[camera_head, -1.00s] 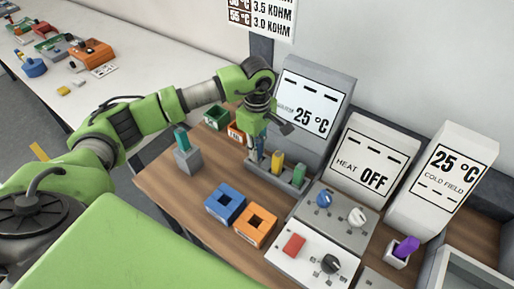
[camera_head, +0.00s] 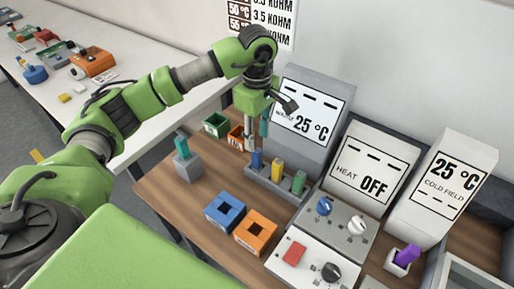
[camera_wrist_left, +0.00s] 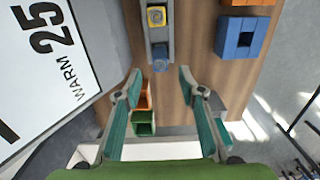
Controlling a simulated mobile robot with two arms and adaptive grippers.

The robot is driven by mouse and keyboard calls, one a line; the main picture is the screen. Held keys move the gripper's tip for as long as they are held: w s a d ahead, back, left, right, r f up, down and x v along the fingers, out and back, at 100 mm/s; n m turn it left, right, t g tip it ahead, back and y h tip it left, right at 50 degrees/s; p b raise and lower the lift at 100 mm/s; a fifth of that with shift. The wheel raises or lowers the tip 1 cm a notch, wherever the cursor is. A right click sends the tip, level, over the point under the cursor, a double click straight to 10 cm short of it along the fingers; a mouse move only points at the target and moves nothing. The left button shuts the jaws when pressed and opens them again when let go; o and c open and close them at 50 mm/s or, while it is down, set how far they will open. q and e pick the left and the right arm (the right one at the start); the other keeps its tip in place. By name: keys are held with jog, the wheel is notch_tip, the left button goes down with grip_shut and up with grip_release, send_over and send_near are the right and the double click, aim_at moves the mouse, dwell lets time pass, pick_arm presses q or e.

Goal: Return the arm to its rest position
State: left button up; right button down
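My left gripper (camera_head: 258,136) hangs pointing down above the left end of the grey rack (camera_head: 262,176), which holds a blue peg (camera_head: 257,160), a yellow peg (camera_head: 277,169) and a green peg (camera_head: 299,182). In the left wrist view the two teal fingers (camera_wrist_left: 160,78) are spread apart with nothing between them. The blue peg (camera_wrist_left: 160,52) and yellow peg (camera_wrist_left: 157,17) stand in the rack beyond the fingertips. My left arm arches in from the left in the head view. My right gripper is not in view.
Green (camera_head: 215,124) and orange (camera_head: 236,137) bins sit behind the gripper, close to it. A grey block with a teal piece (camera_head: 188,166) stands left. Blue (camera_head: 224,211) and orange (camera_head: 256,232) boxes are in front. The WARM panel (camera_head: 308,112) stands close behind right.

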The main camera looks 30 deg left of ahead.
pick_arm(q)
jog(key=shift+r, duration=1.6)
jog(key=shift+r, duration=0.1)
